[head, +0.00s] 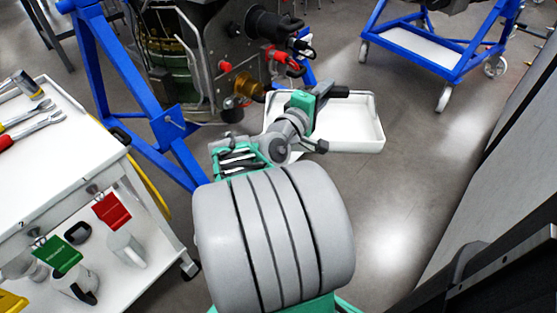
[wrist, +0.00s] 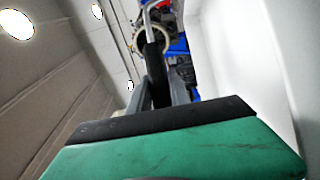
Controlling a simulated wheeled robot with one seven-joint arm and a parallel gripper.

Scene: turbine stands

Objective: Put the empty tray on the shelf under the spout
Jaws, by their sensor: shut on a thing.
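The white tray (head: 352,138) is rectangular with a raised rim and looks empty where I see inside it. It hangs above the floor, in front of and to the right of the engine. In the wrist view the tray's white wall (wrist: 240,50) fills the right side, beside my gripper (wrist: 165,95).
The engine (head: 185,60) hangs in a blue stand (head: 125,75) close to my arm. A white cart (head: 60,150) with tools and mugs stands at the left. Another blue stand (head: 425,50) is at the back right. The floor right of the tray is clear.

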